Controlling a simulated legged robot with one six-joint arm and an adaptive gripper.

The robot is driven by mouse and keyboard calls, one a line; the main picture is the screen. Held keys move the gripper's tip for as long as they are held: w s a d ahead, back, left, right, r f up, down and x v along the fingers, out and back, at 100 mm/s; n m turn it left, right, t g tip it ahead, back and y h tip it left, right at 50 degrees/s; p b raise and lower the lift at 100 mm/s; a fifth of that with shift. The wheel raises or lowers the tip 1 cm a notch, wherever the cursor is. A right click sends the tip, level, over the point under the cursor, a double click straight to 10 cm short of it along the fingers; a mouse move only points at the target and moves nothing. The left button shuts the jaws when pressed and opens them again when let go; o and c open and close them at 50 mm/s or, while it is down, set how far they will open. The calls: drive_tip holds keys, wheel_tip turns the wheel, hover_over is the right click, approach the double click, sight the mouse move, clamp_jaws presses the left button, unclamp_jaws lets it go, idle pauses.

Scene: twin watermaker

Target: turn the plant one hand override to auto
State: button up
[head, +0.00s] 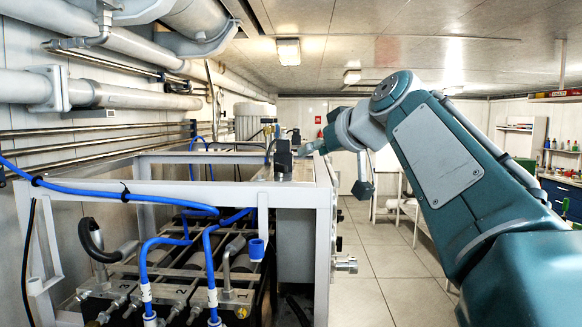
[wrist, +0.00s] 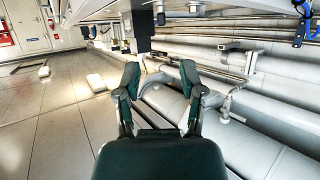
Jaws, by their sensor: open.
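My gripper (wrist: 160,79) is open in the wrist view, its two dark fingers apart with nothing between them. In the head view my arm reaches in from the right, and its small teal end (head: 316,147) is above the far part of the grey plant frame (head: 240,187). A dark block (head: 283,157) stands on top of the frame, just left of my arm's end. A grey box (head: 296,240) is set in the frame's right side, with small fittings on its edge. I cannot pick out the hand override or its setting in either view.
Blue hoses (head: 110,192) cross the frame's near side above black units. Large pipes (head: 120,95) run along the left wall. A tiled aisle (head: 390,270) is clear right of the frame. The wrist view looks upside down, with pipes (wrist: 230,130) at right and ceiling lamps (wrist: 97,83) at left.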

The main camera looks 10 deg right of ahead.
sight(284, 166)
drive_tip(key=x, duration=0.9)
drive_tip(key=shift+w+a+f, duration=0.15)
drive_tip(key=shift+w+a, duration=0.1)
drive_tip(key=shift+a, duration=0.15)
drive_tip(key=shift+w+d+f, duration=0.15)
drive_tip(key=shift+w+f, duration=0.05)
drive_tip(key=shift+w, duration=0.3)
clamp_jaws()
